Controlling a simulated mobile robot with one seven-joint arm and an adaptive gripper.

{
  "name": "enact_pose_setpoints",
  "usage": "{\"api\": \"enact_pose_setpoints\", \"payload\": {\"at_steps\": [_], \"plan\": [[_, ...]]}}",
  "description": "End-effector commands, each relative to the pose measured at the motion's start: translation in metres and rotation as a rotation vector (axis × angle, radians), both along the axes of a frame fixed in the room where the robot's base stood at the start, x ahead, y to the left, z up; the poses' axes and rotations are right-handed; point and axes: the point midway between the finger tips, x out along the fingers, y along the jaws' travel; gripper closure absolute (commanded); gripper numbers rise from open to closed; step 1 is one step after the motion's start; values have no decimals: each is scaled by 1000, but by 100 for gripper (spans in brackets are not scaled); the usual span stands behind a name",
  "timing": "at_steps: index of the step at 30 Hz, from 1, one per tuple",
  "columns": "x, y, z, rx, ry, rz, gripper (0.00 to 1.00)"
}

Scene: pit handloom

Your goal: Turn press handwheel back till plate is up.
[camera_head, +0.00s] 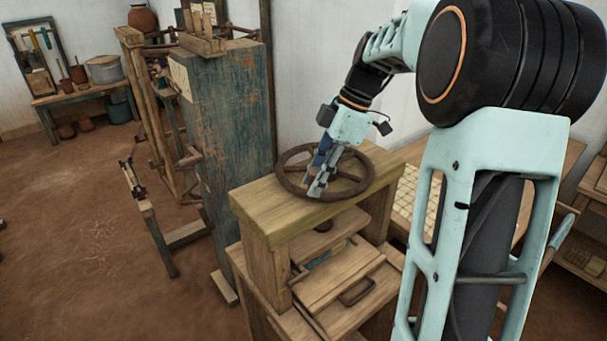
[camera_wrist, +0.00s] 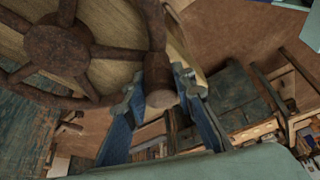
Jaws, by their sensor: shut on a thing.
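The press handwheel (camera_head: 369,172), dark rusty brown with spokes, lies flat on top of the wooden press (camera_head: 255,201). In the wrist view its hub (camera_wrist: 57,50) and spokes fill the upper left. My gripper (camera_head: 317,189) reaches down over the near side of the wheel. In the wrist view my gripper (camera_wrist: 163,92) has its two blue-grey fingers shut on a round brown handle (camera_wrist: 160,98) at the wheel's rim. Under the top beam, a board that looks like the press plate (camera_head: 345,226) shows inside the frame; its exact height is hard to tell.
A lower wooden board with a dark pull (camera_head: 357,292) sits at the press front. A tall worn blue-green post (camera_head: 225,130) of the loom stands close on the left. A table with a gridded sheet (camera_head: 408,192) is behind on the right. Open floor (camera_head: 80,230) lies left.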

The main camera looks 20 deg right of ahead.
Motion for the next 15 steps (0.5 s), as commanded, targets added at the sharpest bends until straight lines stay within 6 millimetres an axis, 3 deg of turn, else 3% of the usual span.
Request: {"api": "enact_pose_setpoints", "payload": {"at_steps": [15], "plan": [[-10, -23, 0, -3, 1, 198, 100]]}}
